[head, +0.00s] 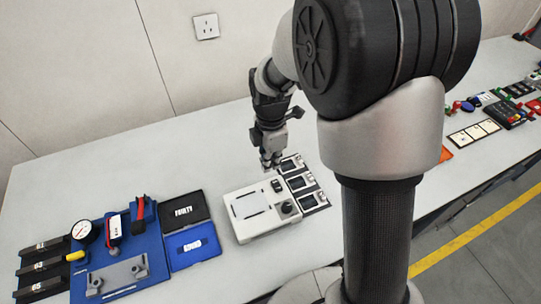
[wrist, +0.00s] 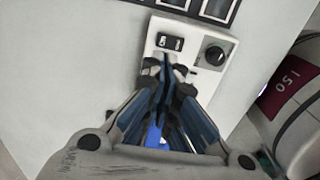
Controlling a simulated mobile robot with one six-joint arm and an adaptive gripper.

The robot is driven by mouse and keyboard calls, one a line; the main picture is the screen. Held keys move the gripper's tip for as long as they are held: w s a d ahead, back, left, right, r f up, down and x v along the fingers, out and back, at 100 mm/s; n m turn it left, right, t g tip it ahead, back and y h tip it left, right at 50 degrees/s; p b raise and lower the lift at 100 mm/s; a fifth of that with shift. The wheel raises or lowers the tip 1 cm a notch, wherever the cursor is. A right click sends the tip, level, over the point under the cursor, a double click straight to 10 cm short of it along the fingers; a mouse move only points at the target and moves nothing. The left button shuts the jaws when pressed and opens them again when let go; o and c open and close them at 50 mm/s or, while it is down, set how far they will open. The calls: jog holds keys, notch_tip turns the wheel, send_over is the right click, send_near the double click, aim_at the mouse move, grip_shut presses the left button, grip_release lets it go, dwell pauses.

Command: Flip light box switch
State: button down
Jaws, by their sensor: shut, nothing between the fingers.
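The white light box (head: 243,226) lies on the table in the head view, with a pale panel on its top. A small black rocker switch (head: 277,185) sits near its far right corner, and a black round knob (head: 287,207) is nearer. My gripper (head: 268,164) is shut and empty, above the box's far edge close to the switch. In the wrist view my fingertips (wrist: 165,66) point just below the switch (wrist: 170,41), with the knob (wrist: 214,56) to the right. Contact cannot be told. My fingers hide part of the box (wrist: 199,80).
Three small dark-screened units (head: 301,183) stand right beside the box. A black FAULTY tray (head: 185,211) and a blue tray (head: 192,245) lie to the left, with a gauge and tools on a blue board (head: 150,250). The table behind the box is clear.

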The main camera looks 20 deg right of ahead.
aim_at(271, 185)
notch_tip(271, 185, down, 7)
jog(key=shift+f+b, duration=0.1)
jog(key=shift+b, duration=1.05)
jog(key=shift+f, duration=0.3)
jog(key=shift+s+d+r, duration=0.1)
jog(key=shift+s+r, duration=0.15)
jog(key=shift+s, duration=0.45)
jog(key=shift+r+p, duration=0.1)
jog(key=shift+p, duration=0.2)
